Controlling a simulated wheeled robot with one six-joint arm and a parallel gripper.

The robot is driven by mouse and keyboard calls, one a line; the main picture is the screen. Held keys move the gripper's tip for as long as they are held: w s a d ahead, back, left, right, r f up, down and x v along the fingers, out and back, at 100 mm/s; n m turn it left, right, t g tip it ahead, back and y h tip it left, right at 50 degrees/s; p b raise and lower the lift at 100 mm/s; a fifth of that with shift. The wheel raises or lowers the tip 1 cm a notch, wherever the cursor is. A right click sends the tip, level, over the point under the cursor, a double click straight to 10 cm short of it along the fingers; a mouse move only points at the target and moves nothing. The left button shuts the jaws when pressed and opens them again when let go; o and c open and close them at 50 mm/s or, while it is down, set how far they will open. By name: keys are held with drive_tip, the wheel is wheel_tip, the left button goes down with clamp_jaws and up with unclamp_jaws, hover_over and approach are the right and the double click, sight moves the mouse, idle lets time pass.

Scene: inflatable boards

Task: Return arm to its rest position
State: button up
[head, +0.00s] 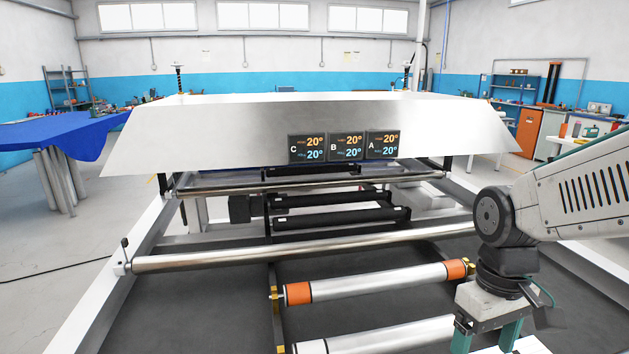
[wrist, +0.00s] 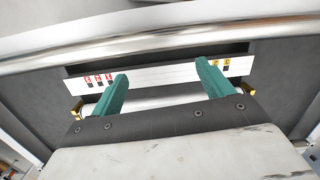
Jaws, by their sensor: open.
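My gripper (wrist: 160,85) shows in the wrist view with its two green fingers spread wide apart and nothing between them. Beyond the fingers is a white strip (wrist: 150,77) with small red and orange labels. In the head view my gripper (head: 487,335) hangs at the lower right, pointing down, its fingertips cut off by the frame's bottom edge.
A machine frame with long metal rollers (head: 300,250) fills the middle. Behind it a large metal hood (head: 230,130) carries displays (head: 346,147) marked C, B and A. A blue-covered table (head: 60,137) stands at left.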

drive_tip(key=s+d+r+m+t, duration=0.1)
drive_tip(key=s+r+m+t, duration=0.1)
drive_tip(key=s+r, duration=0.5)
drive_tip(key=shift+s+d+r+m, duration=0.15)
drive_tip(key=shift+s+r+m, duration=0.15)
drive_tip(key=shift+s+m, duration=0.55)
drive_tip(key=shift+s, duration=0.15)
